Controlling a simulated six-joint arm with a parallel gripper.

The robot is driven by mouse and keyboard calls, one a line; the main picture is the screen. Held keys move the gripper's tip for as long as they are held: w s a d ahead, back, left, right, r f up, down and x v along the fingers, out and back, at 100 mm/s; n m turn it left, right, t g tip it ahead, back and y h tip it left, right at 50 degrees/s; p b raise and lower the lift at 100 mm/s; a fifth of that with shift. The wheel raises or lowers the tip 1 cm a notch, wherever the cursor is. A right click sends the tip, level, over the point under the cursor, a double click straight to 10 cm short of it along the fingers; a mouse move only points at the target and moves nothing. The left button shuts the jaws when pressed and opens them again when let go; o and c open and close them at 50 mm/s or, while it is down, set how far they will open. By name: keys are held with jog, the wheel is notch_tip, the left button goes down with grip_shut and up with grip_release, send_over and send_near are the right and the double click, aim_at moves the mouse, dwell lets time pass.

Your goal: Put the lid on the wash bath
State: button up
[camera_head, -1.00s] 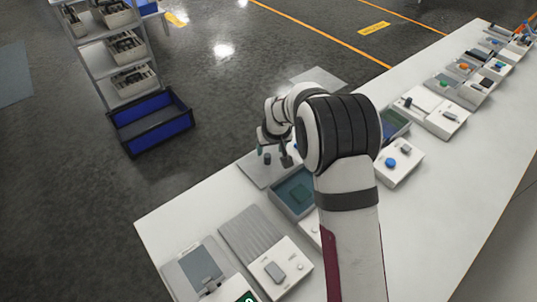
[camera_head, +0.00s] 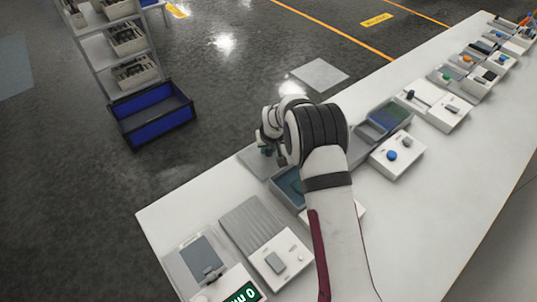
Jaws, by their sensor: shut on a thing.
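My gripper (camera_head: 273,155) reaches down at the far side of the bench, mostly hidden behind my own arm's wrist. It is shut at a flat grey plate (camera_head: 249,159), which looks like the lid; the dark knob seen on it is partly covered by the fingers. The plate appears low at the bench, and I cannot tell whether it is lifted. A grey open tub with teal contents (camera_head: 286,188), which looks like the wash bath, is just in front of the plate. My arm hides its right part.
A second tub with blue-green contents (camera_head: 388,116) stands right of my arm. A ribbed grey panel (camera_head: 251,228) and a control box (camera_head: 277,263) lie at the near left. More stations line the white bench (camera_head: 440,180). A shelf with a blue crate (camera_head: 152,114) stands on the floor.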

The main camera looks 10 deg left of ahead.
grip_shut()
